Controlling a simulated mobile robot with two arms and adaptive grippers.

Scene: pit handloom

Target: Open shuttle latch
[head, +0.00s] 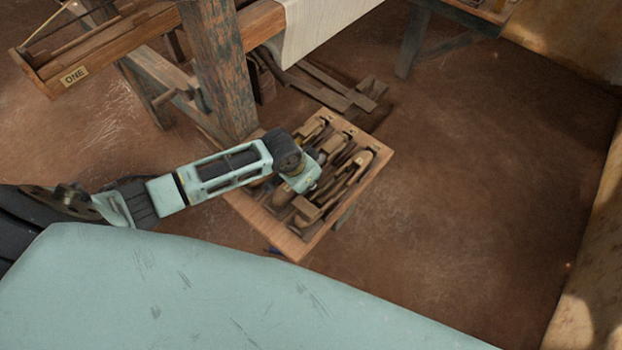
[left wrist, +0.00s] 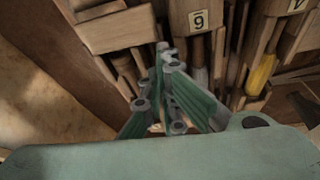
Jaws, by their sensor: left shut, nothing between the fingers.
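A wooden tray (head: 374,187) holds several long wooden shuttles (head: 352,172) below the loom. My left gripper (head: 303,183) is over the tray's middle, pointing down; its fingertips are hard to make out there. In the left wrist view the green fingers (left wrist: 164,62) are shut and empty, with tips among the wooden shuttle parts. A block with a label reading 6 or 9 (left wrist: 199,21) is just right of the tips. A second labelled block (left wrist: 296,6) is cut off at the top right. I cannot make out a latch or its state. My right gripper is not in view.
A worn wooden loom post (head: 222,70) stands just behind the tray. A loom beam with a "ONE" label (head: 74,76) is at the upper left. White cloth (head: 315,25) hangs at the top. The earthen floor (head: 470,180) to the right is clear up to a wall.

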